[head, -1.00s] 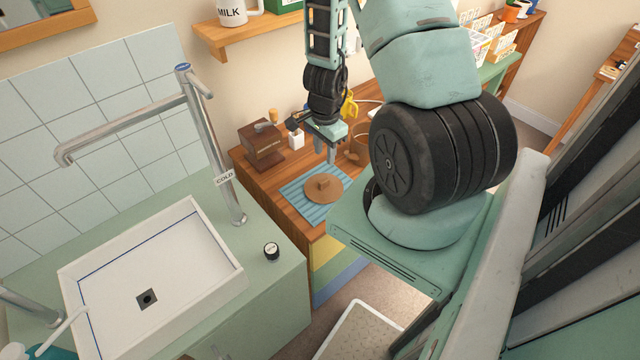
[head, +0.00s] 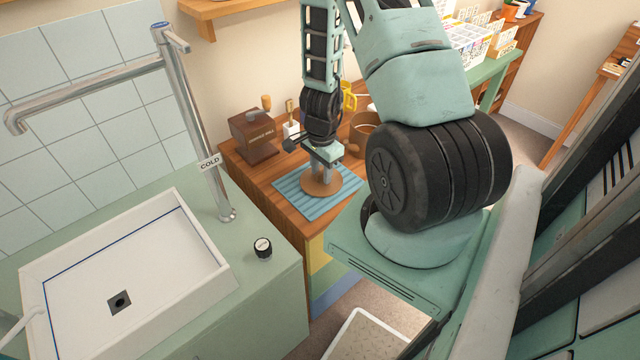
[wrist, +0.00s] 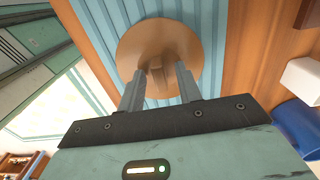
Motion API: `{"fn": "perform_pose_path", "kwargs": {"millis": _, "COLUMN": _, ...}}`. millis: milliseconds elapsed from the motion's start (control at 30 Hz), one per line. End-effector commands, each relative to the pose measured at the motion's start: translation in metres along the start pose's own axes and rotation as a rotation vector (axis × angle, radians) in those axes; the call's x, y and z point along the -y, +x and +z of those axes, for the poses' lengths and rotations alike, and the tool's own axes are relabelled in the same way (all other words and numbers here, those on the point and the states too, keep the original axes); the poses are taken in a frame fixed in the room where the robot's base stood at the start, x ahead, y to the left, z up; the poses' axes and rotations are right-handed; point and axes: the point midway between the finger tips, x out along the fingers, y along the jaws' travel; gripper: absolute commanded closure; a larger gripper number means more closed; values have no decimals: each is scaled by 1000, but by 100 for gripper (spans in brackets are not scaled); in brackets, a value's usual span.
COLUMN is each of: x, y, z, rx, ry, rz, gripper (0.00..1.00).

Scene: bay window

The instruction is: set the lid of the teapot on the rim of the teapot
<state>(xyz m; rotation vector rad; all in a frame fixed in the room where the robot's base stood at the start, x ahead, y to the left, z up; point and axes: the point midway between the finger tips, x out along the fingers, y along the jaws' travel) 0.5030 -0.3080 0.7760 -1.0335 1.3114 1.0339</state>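The lid (head: 345,184) is a flat brown disc lying on a blue striped mat (head: 297,192) on the wooden counter. My gripper (head: 322,178) is pointed down over its middle. In the wrist view the lid (wrist: 187,44) has a small brown knob (wrist: 158,76) between the two fingers of my gripper (wrist: 160,72), with a gap showing beside it; the fingers look open. A brown pot (head: 364,122), apparently the teapot, stands behind and right of the mat, partly hidden by my arm.
A wooden coffee mill (head: 252,138) and a small white pot (head: 291,130) stand left of my gripper. A yellow object (head: 349,97) is behind it. A tall tap (head: 192,120) and a white sink (head: 150,250) are at the left.

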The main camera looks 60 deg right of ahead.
Motion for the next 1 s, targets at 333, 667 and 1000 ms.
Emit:
{"fn": "perform_pose_path", "kwargs": {"millis": 333, "x": 0, "y": 0, "z": 0, "rx": 0, "ry": 0, "rz": 0, "gripper": 93}}
{"fn": "perform_pose_path", "kwargs": {"millis": 667, "x": 0, "y": -1, "z": 0, "rx": 0, "ry": 0, "rz": 0, "gripper": 100}}
{"fn": "perform_pose_path", "kwargs": {"millis": 1000, "x": 0, "y": -8, "z": 0, "rx": 0, "ry": 0, "rz": 0, "gripper": 100}}
